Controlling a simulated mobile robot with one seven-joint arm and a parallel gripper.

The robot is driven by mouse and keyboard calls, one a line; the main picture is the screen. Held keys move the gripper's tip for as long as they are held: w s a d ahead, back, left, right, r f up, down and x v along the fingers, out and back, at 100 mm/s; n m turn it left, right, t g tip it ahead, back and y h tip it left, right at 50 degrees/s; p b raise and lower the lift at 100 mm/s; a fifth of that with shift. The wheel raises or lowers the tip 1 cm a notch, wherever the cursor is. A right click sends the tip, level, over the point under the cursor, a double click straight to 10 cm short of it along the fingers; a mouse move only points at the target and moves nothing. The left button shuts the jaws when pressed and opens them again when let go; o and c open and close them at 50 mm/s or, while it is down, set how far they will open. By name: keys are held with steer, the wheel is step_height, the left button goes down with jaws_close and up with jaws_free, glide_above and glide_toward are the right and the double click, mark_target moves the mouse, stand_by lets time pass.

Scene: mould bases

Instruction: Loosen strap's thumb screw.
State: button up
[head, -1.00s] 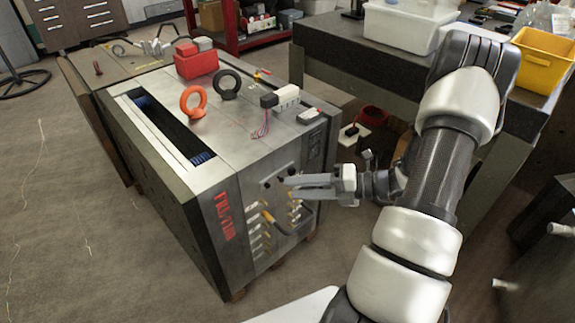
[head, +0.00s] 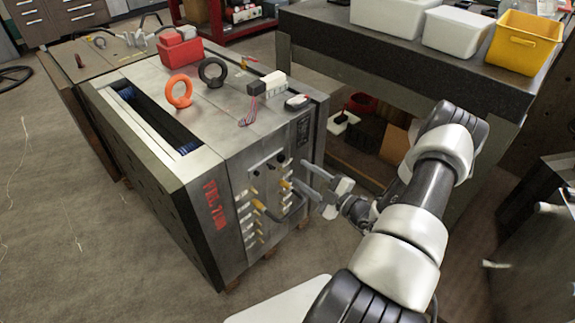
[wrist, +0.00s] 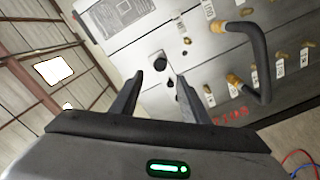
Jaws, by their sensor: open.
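The strap (head: 266,166) is a small metal plate on the connector side of the large steel mould base (head: 215,135). Dark round knobs are on it, and one (head: 281,158) looks like the thumb screw; I cannot tell which knob is the thumb screw for certain. In the wrist view the strap (wrist: 155,62) lies beyond my fingers, with a dark knob (wrist: 170,82) showing between the fingertips. My gripper (head: 303,176) is open and empty, its fingers pointing at the mould's side. It also shows in the wrist view (wrist: 159,78). Contact with the knob cannot be made out.
Brass fittings and a dark curved hose (wrist: 258,60) stick out beside the strap. An orange ring (head: 179,91), a black ring (head: 212,72) and a red box (head: 181,50) stand on top of the mould. A dark bench (head: 400,55) with bins stands behind.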

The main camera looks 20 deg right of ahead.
mark_target(282, 160)
steer(key=b+x, duration=0.1)
steer(key=x, duration=0.6)
steer(key=shift+w+a, duration=0.1)
steer(key=shift+w, duration=0.25)
jaws_close()
